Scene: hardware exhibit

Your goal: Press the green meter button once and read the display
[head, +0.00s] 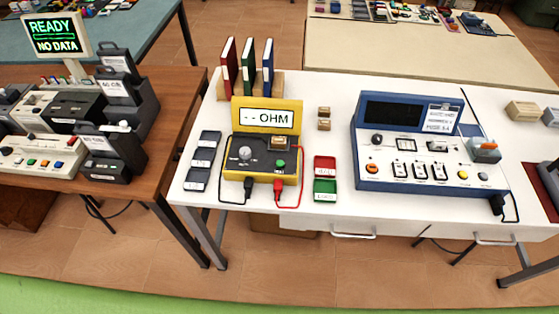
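A yellow meter (262,148) with a dark front panel stands on the white table, left of its middle. Its upright display (267,116) reads "-- OHM". A small green button (281,164) sits on the right part of the panel, and a pale round knob (245,153) on the left part. A small tan block rests at the top of the panel above the green button. A black lead and a red lead come out of the meter's front. Neither of my grippers is in view.
A red tray (325,162) and a green tray (325,196) lie right of the meter, dark trays (203,160) left. Books (248,66) stand behind it. A blue instrument (420,190) is farther right. A brown table (170,150) holds a screen reading "READY NO DATA" (55,35).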

